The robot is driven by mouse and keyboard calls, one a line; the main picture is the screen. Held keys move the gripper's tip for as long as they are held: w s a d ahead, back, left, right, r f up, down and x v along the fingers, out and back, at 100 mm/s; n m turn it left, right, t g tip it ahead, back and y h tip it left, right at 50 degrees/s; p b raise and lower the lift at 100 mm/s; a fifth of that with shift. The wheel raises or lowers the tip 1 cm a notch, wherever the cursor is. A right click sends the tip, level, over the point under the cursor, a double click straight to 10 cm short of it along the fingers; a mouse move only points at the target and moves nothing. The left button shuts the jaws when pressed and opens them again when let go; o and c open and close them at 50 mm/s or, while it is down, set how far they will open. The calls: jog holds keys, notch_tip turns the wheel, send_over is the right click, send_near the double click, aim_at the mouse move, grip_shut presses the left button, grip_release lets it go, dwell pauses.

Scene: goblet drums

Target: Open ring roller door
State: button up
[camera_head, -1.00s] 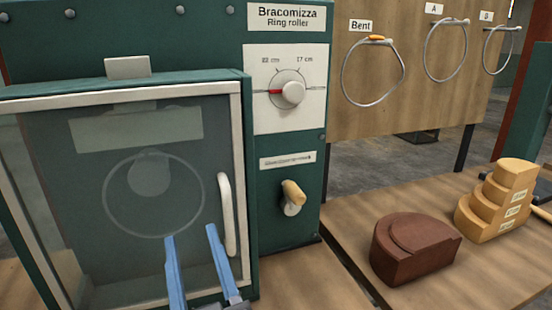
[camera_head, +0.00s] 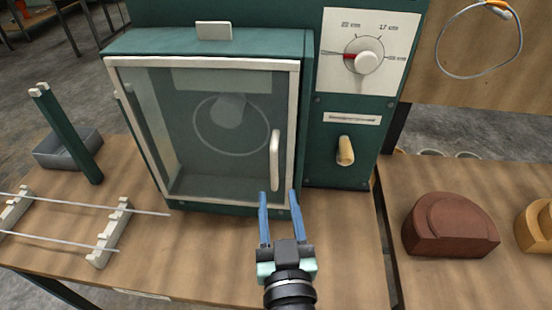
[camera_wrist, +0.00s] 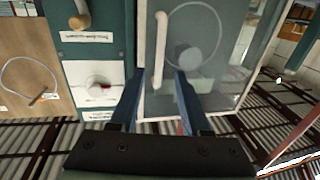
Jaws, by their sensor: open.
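The ring roller (camera_head: 310,105) is a green machine at the back of the bench. Its glazed door (camera_head: 230,130) has a pale frame and looks closed, with a ring visible behind the glass. The white vertical door handle (camera_head: 275,160) is near the door's right edge. My gripper (camera_head: 278,198) is open and empty, with two blue fingers just below the handle in the head view. In the wrist view, the handle (camera_wrist: 160,50) lies beyond and between the fingertips (camera_wrist: 160,74). I cannot tell any contact.
A dial (camera_head: 365,60) and a wooden-tipped lever (camera_head: 345,152) are right of the door. A brown block (camera_head: 448,225) stands on the right bench. A rack with rods (camera_head: 110,235) is at left. The bench in front of the door is clear.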

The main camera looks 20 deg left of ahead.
aim_at(274, 171)
jog(key=p+x, duration=0.2)
jog(key=x, duration=0.6)
jog(key=shift+w+a, duration=0.1)
jog(key=shift+w, duration=0.15)
grip_shut()
dwell(1.1)
